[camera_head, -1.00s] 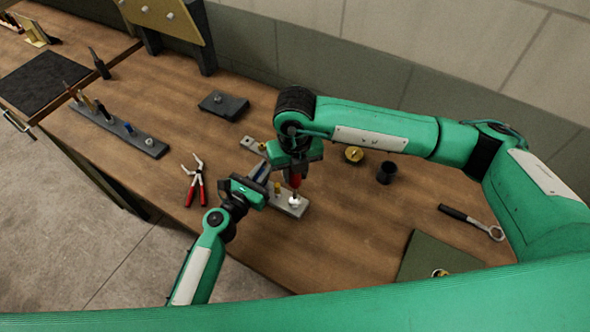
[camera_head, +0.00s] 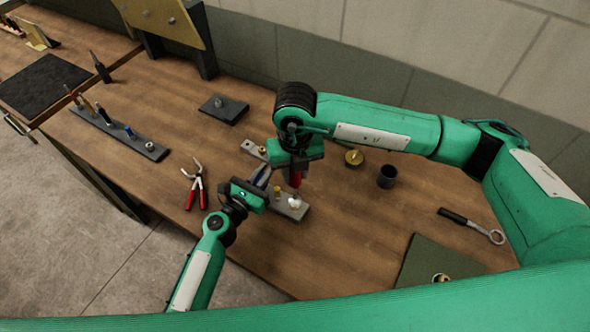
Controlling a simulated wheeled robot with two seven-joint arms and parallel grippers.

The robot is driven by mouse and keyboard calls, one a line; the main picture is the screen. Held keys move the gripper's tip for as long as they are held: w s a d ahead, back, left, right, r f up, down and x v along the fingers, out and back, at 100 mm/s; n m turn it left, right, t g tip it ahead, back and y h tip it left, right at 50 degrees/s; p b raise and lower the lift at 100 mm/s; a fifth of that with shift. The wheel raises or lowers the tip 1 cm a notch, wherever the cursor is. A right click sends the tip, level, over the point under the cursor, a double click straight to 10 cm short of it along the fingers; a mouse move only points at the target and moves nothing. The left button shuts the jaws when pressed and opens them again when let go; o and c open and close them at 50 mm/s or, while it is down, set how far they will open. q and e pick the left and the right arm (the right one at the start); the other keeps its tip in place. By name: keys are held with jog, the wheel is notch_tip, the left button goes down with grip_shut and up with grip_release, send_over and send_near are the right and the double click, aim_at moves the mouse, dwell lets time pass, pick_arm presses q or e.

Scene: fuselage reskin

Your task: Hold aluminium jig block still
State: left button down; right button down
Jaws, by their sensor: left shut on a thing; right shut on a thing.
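The aluminium jig block (camera_head: 291,209) is a light grey bar lying on the wooden bench below my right gripper. Part of it is hidden behind both grippers, and a small brass piece (camera_head: 277,190) stands on it. My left gripper (camera_head: 262,180) reaches in from the left at the block's near side and is shut, apparently on the block; its fingertips are hard to make out. A white round part shows at the tool's lower end, on the block.
Red-handled pliers (camera_head: 195,187) lie left of my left gripper.

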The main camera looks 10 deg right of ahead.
jog(key=shift+r, duration=2.5)
pick_arm(q)
jog(key=c, duration=1.4)
grip_release()
jog(key=shift+o, duration=0.2)
jog(key=v, duration=1.2)
